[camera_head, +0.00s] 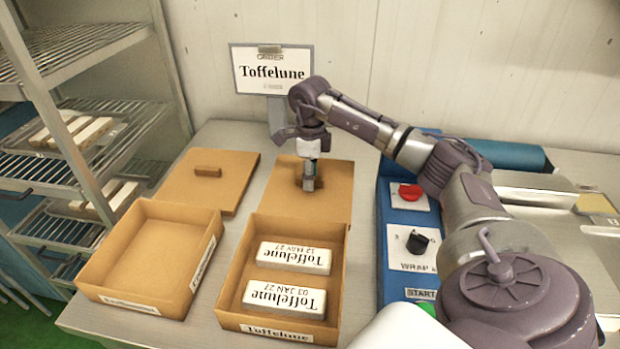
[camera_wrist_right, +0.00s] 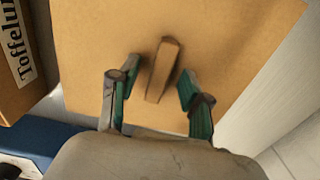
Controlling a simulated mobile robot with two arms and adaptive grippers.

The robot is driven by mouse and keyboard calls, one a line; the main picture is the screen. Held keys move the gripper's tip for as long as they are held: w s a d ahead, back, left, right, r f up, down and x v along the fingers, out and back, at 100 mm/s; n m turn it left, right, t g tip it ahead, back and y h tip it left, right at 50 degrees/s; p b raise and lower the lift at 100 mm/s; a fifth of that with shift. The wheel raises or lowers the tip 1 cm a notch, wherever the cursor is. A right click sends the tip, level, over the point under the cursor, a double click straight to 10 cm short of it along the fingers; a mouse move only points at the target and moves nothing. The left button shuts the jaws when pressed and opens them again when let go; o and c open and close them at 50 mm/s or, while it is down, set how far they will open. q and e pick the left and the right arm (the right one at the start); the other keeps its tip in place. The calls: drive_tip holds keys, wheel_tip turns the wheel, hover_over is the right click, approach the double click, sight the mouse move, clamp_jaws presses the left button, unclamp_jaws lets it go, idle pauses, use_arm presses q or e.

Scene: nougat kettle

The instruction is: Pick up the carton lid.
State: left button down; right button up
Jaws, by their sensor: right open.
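Two flat brown carton lids lie on the grey table. The right lid (camera_head: 335,185) is behind the filled carton, and the left lid (camera_head: 228,188) is behind the empty one, its small block handle (camera_head: 208,171) in plain sight. My right gripper (camera_head: 309,183) is open and points down over the right lid. In the right wrist view, that lid (camera_wrist_right: 235,45) fills most of the picture. Its block handle (camera_wrist_right: 162,70) stands between my two spread fingers, with a gap on each side. My left gripper is not in view.
An open carton (camera_head: 235,290) holds two white Toffelune bars; an empty carton (camera_head: 110,275) stands left of it. A Toffelune sign (camera_head: 272,70) stands behind. A blue control panel (camera_head: 395,265) is close on the right, and a wire rack (camera_head: 80,130) on the left.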

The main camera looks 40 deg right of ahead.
drive_tip(key=shift+c, duration=0.2)
clamp_jaws()
